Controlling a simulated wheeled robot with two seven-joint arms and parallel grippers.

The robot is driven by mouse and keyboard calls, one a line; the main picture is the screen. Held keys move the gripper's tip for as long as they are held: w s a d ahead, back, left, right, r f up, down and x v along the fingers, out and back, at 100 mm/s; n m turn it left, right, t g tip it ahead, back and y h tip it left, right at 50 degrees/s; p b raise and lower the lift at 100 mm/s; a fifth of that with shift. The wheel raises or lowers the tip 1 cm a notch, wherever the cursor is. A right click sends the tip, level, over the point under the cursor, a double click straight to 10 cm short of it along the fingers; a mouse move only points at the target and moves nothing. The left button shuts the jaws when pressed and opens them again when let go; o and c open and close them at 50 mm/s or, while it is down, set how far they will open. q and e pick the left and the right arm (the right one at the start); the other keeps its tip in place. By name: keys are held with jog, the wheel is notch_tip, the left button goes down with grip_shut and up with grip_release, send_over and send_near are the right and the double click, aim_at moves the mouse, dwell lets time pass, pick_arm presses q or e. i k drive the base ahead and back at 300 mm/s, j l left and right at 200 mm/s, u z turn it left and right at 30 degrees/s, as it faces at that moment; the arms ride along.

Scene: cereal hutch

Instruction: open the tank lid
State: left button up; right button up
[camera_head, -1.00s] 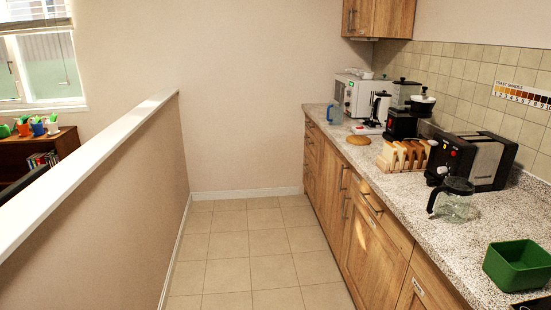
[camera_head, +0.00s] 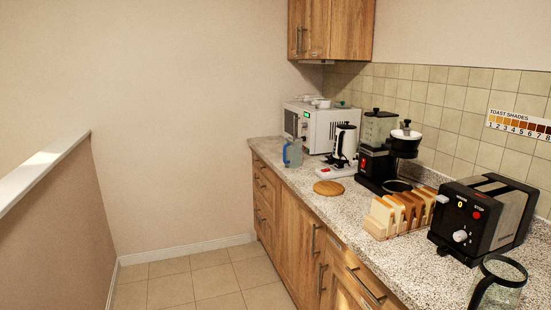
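A black coffee maker (camera_head: 372,165) stands on the counter against the tiled wall. A see-through tank (camera_head: 379,130) forms its upper left part, with a dark lid (camera_head: 379,113) that looks shut. To its right is a black filter holder with a round top (camera_head: 406,135). A white boxy machine (camera_head: 328,122) stands farther back, with cups and a small teal part (camera_head: 341,104) on top. I cannot tell whether that part is a lid. A clear jug with a blue handle (camera_head: 292,154) stands at its front left. Neither of my grippers is in view.
A white appliance (camera_head: 343,150), a round wooden board (camera_head: 328,188), a rack of toast (camera_head: 399,213), a black toaster (camera_head: 484,219) and a glass carafe (camera_head: 499,283) share the counter (camera_head: 300,180). A half wall (camera_head: 55,215) bounds the clear tiled floor (camera_head: 185,280).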

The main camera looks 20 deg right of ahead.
aim_at(377, 114)
jog(key=i+j+z, duration=0.1)
jog(key=i+z, duration=0.3)
jog(key=i+j+z, duration=1.3)
jog(key=j, duration=0.3)
jog(key=i, duration=0.1)
